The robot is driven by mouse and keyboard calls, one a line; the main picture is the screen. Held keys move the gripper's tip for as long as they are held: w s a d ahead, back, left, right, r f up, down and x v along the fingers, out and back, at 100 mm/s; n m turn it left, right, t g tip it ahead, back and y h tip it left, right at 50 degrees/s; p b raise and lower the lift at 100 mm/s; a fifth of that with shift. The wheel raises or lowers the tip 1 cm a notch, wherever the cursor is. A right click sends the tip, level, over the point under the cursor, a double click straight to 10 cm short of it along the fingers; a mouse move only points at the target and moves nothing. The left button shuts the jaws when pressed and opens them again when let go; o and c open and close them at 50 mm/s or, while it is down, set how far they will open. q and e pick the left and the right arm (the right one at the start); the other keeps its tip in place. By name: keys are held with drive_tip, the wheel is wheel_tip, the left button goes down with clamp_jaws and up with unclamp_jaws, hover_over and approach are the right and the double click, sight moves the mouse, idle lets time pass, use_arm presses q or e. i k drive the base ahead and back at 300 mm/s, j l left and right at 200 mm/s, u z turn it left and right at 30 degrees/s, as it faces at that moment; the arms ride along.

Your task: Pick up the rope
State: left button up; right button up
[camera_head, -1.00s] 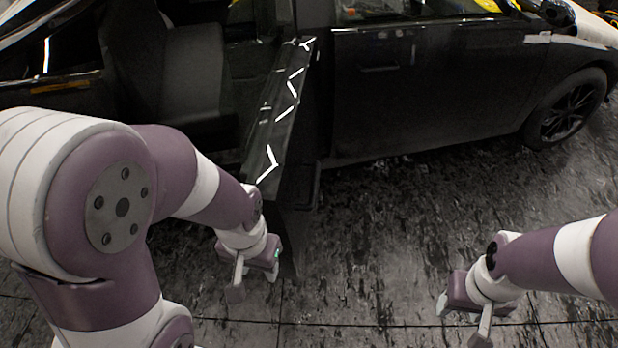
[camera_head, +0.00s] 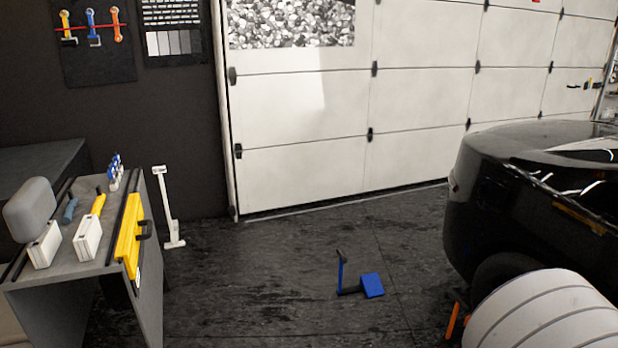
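I cannot make out a rope in the head view. Neither of my grippers shows. Only a white, banded part of my own arm fills the bottom right corner, so what the grippers hold is hidden.
A grey workbench (camera_head: 72,262) on the left carries white boxes (camera_head: 88,237), small blue-topped bottles (camera_head: 114,172) and a yellow level-like tool (camera_head: 130,235) at its edge. A blue item (camera_head: 372,285) lies on the open dark floor (camera_head: 250,290). A black car (camera_head: 500,210) stands right, before a white garage door (camera_head: 310,168).

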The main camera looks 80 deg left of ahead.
sight(97, 207)
drive_tip(key=u, duration=4.15)
drive_tip(key=i+l+z, duration=0.35)
drive_tip(key=i, duration=0.2)
drive_tip(key=i+l+z, duration=0.35)
drive_tip(key=i, duration=0.2)
drive_tip(key=i+j+z, duration=0.1)
drive_tip(key=i+z, duration=0.25)
drive_tip(key=i, duration=0.25)
drive_tip(key=i+u, duration=0.3)
drive_tip(key=i+l+u, duration=0.25)
drive_tip(key=i, duration=0.25)
drive_tip(key=i+l+u, duration=0.3)
drive_tip(key=i, duration=0.15)
drive_tip(key=i+u, duration=0.2)
drive_tip(key=u, duration=0.2)
drive_tip(key=i+u, duration=0.2)
drive_tip(key=u, duration=0.25)
drive_tip(key=i+l+u, duration=0.15)
drive_tip(key=u, duration=0.25)
drive_tip(key=i+l+u, duration=0.15)
drive_tip(key=u, duration=0.3)
drive_tip(key=i+l+u, duration=0.15)
drive_tip(key=u, duration=0.25)
drive_tip(key=l+u, duration=0.3)
drive_tip(key=u, duration=0.15)
drive_tip(key=i+l+u, duration=0.15)
drive_tip(key=l+u, duration=0.15)
drive_tip(key=i+l+u, duration=0.1)
drive_tip(key=l+u, duration=0.15)
drive_tip(key=l, duration=0.1)
